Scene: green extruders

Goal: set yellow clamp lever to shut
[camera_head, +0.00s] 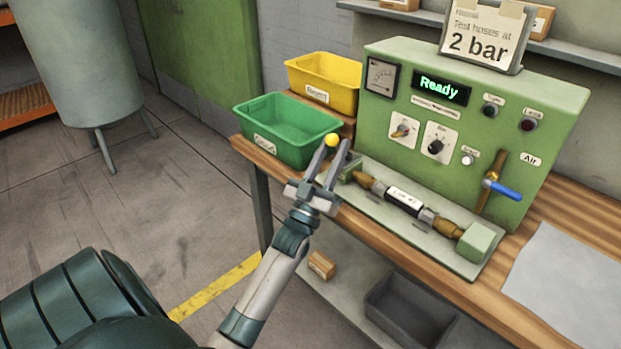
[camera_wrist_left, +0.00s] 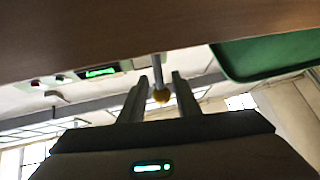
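The yellow clamp lever knob (camera_head: 332,139) shows at the left end of the test fixture (camera_head: 455,262), in front of the green bin. In the left wrist view the round knob (camera_wrist_left: 161,95) sits on a thin grey rod (camera_wrist_left: 157,69). My left gripper (camera_head: 334,146) reaches up to the lever from the lower left. Its fingers are apart, and in the left wrist view the knob appears between them, with gaps on both sides. A hose (camera_head: 403,199) with brass ends lies along the fixture. The lever's base is hidden behind the fingers. My right gripper is not in view.
A green bin (camera_head: 262,119) and a yellow bin (camera_head: 322,72) stand left of the green test machine (camera_head: 477,85), whose display reads "Ready". A blue-handled valve (camera_head: 502,189) is on its right. A grey sheet (camera_head: 570,285) lies on the bench's right.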

